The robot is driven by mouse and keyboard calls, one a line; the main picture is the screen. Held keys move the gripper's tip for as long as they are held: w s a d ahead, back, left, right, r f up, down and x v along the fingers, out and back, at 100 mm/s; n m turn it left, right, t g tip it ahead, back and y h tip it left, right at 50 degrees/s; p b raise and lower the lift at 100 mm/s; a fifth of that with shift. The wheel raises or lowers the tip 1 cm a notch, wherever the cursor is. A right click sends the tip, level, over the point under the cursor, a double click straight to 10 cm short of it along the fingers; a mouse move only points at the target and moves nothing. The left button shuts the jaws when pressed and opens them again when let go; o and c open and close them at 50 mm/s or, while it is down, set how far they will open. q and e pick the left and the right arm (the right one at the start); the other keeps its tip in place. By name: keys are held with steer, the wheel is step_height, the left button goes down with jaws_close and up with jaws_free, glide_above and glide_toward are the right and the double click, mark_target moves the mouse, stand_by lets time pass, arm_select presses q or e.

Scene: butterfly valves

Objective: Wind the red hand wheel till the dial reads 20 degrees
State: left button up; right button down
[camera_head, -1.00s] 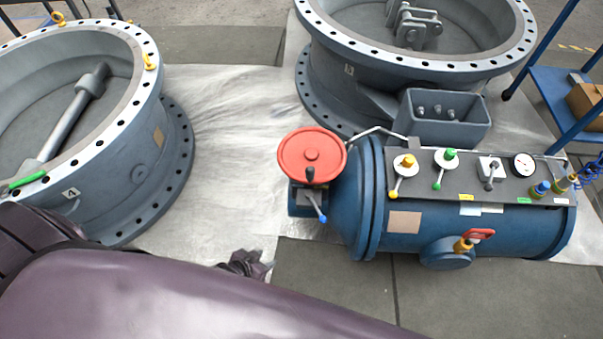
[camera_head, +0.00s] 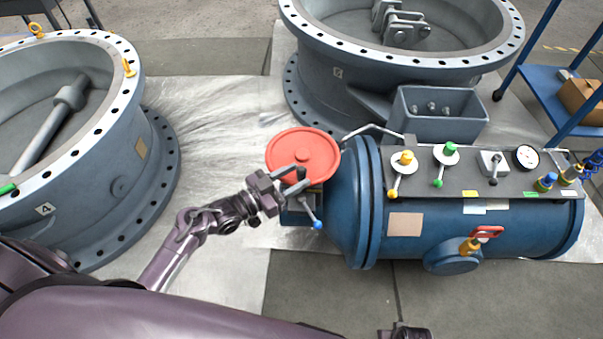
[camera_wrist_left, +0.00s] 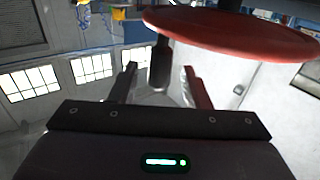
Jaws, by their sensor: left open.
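The red hand wheel (camera_head: 318,148) sits level at the left end of the blue tank, with a dark handle below its near rim. In the left wrist view the wheel (camera_wrist_left: 235,38) crosses the top and the dark handle (camera_wrist_left: 160,66) hangs down between my fingers. My left gripper (camera_head: 298,181) is open at the wheel's near edge, its fingers on either side of the handle; I cannot tell if they touch it. A round white dial (camera_head: 526,157) is on the panel; its reading is too small to make out.
The blue tank (camera_head: 345,215) carries several coloured valve levers and a red-handled tap (camera_head: 487,232). A blue-tipped lever (camera_head: 314,219) sticks out below the wheel. Large grey valve bodies stand left (camera_head: 100,185) and behind (camera_head: 330,75). A blue cart (camera_head: 540,90) is far right.

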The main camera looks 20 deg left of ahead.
arm_select(q)
steer(key=shift+x, duration=1.3)
jaws_close()
